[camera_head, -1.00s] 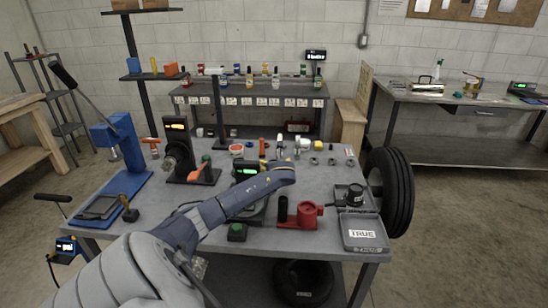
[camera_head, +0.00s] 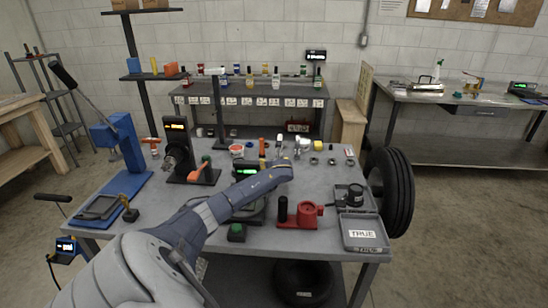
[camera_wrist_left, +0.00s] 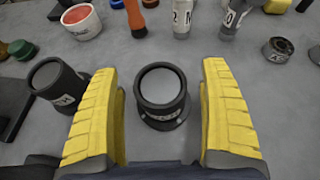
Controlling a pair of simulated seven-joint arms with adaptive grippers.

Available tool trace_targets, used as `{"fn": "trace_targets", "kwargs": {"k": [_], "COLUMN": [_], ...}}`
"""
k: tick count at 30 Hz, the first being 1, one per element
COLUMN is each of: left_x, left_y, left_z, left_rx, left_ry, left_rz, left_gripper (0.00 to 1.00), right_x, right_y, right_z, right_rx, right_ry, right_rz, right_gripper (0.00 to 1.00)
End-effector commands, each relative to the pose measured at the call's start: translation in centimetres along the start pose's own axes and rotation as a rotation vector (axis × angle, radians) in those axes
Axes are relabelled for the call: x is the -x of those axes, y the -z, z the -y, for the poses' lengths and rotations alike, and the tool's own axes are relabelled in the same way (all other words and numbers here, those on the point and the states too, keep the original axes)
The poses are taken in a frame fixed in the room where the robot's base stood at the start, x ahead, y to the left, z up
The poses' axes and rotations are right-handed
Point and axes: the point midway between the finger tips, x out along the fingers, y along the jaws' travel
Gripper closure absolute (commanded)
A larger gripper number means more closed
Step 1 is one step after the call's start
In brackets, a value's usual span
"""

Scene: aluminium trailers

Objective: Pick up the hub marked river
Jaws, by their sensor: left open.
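My left gripper (camera_wrist_left: 158,80) is open, its two yellow fingers on either side of a dark round hub (camera_wrist_left: 162,92) with a grey top. The hub stands on the grey table between the fingers, with a gap on each side. Part of a label shows low on its front, but I cannot read it. My right gripper is not in view.
A labelled metal ring (camera_wrist_left: 278,50) lies to the right. A red and white pot (camera_wrist_left: 82,22), an orange-handled tool (camera_wrist_left: 135,18) and marked grey cylinders (camera_wrist_left: 182,16) stand behind the hubs. A red fixture (camera_head: 302,213) and a TRUE tray (camera_head: 364,249) are on the bench's right.

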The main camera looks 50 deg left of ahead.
Motion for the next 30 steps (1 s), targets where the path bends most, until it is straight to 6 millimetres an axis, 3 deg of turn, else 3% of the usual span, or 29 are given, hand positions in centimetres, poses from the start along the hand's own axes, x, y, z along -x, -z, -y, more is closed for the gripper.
{"fn": "trace_targets", "kwargs": {"k": [2,20,30], "left_x": [0.01,0.01,0.17], "left_y": [0.02,0.02,-0.56], "left_z": [0.0,-0.03,-0.05], "left_rx": [0.0,0.0,0.001], "left_ry": [0.0,-0.001,-0.001], "left_rz": [0.0,0.0,0.004], "left_gripper": [0.25,0.95,0.97], "right_x": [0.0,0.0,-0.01], "right_y": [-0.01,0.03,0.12], "right_z": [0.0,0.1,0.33], "right_rx": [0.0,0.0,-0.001], "right_ry": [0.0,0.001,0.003], "right_rz": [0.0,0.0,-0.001], "right_gripper": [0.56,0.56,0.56]}}
